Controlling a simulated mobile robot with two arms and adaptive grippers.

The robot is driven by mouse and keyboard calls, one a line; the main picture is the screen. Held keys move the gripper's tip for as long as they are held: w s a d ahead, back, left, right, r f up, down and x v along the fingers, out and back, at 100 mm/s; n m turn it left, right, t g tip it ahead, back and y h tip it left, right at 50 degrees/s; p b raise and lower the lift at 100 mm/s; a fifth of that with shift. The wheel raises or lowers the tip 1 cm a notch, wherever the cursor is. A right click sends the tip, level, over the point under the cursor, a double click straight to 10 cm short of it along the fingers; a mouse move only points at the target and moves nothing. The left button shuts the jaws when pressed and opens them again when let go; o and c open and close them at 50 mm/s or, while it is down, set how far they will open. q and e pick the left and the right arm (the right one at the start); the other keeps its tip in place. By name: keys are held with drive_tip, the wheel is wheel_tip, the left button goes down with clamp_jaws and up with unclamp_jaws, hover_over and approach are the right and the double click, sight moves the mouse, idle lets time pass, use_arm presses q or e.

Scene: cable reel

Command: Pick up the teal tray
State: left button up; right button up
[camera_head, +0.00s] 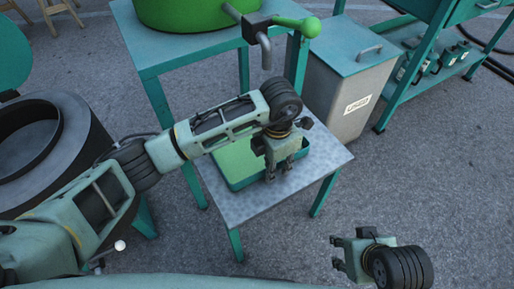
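The teal tray (226,162) is a shallow rectangular tray with a lighter green inside. It lies on a small grey-topped table with teal legs (258,206) in the middle of the view. My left gripper (280,174) points down over the near right part of the tray, its fingers apart. It hides part of the near rim, and I cannot tell whether it touches the rim. My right gripper (337,253) is at the lower right, away from the table, with its two fingers spread and nothing between them.
A taller teal stand (178,48) with a green drum (190,10) and crank (263,28) stands just behind the small table. A grey bin with a teal lid (342,85) is behind right. A dark round container (50,140) is at left. Paving at right is clear.

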use_arm(q)
drive_tip(key=shift+c, duration=0.4)
clamp_jaws()
drive_tip(key=shift+r, duration=0.2)
use_arm(e)
drive_tip(key=shift+s, duration=0.1)
use_arm(q)
drive_tip(key=shift+r+p, duration=0.35)
drive_tip(key=shift+r, duration=1.55)
drive_tip(key=s+d+r+p, duration=0.2)
drive_tip(key=s+d+r, duration=0.4)
drive_tip(key=s, duration=0.3)
drive_tip(key=shift+d+r, duration=0.4)
drive_tip(key=shift+d, duration=0.25)
use_arm(e)
drive_tip(key=shift+s+d+r+g, duration=0.1)
drive_tip(key=shift+g, duration=0.2)
